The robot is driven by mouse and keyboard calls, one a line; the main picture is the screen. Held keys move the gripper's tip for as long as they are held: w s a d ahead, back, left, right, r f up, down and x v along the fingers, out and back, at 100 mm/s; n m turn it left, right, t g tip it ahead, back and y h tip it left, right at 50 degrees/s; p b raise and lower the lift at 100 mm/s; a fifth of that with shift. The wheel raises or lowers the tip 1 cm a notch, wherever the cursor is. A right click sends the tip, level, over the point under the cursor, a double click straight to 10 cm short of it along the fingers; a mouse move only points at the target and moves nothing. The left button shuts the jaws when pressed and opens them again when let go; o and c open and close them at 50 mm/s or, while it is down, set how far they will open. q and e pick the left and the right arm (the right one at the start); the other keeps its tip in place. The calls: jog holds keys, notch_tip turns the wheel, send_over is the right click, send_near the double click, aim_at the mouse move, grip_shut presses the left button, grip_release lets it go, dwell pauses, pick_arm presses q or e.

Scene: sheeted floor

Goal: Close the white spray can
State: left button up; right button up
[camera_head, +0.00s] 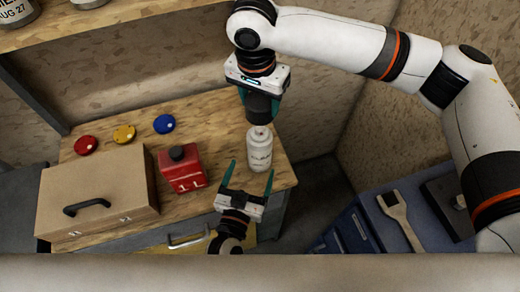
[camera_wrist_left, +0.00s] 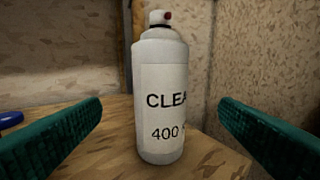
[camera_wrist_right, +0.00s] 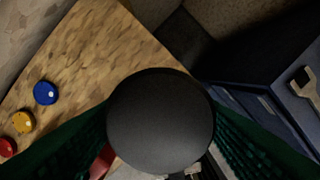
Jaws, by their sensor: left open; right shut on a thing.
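The white spray can (camera_head: 259,154) stands upright near the right edge of the wooden worktop. In the left wrist view the can (camera_wrist_left: 160,95) shows a label and a bare nozzle (camera_wrist_left: 160,17) with a red dot. My left gripper (camera_head: 251,168) is open in front of the can, its fingers spread to either side, apart from it. My right gripper (camera_head: 262,120) points down above the can. In the right wrist view it is shut on a dark round cap (camera_wrist_right: 160,120), which covers much of that view.
A red can (camera_head: 182,170) with a black lid stands left of the spray can. A cardboard-coloured box (camera_head: 98,188) with a black handle lies further left. Red (camera_head: 86,145), yellow (camera_head: 124,134) and blue (camera_head: 164,124) discs lie behind. A blue cabinet (camera_head: 350,235) stands at right.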

aim_at(260, 146)
pick_arm(q)
jog(key=x, duration=0.8)
jog(key=shift+w, duration=0.4)
pick_arm(e)
jog(key=shift+s, duration=0.1)
pick_arm(q)
jog(key=shift+w+d, duration=0.1)
pick_arm(e)
jog(key=shift+s+r, duration=0.1)
pick_arm(q)
jog(key=c, duration=1.4)
jog(key=shift+c, duration=0.3)
pick_arm(e)
jog(key=shift+a+f, duration=0.1)
jog(key=shift+f, duration=2.4)
jog(key=shift+f, duration=0.1)
jog(key=shift+s+f, duration=0.1)
jog(key=shift+f, duration=0.7)
jog(key=shift+f, duration=0.55)
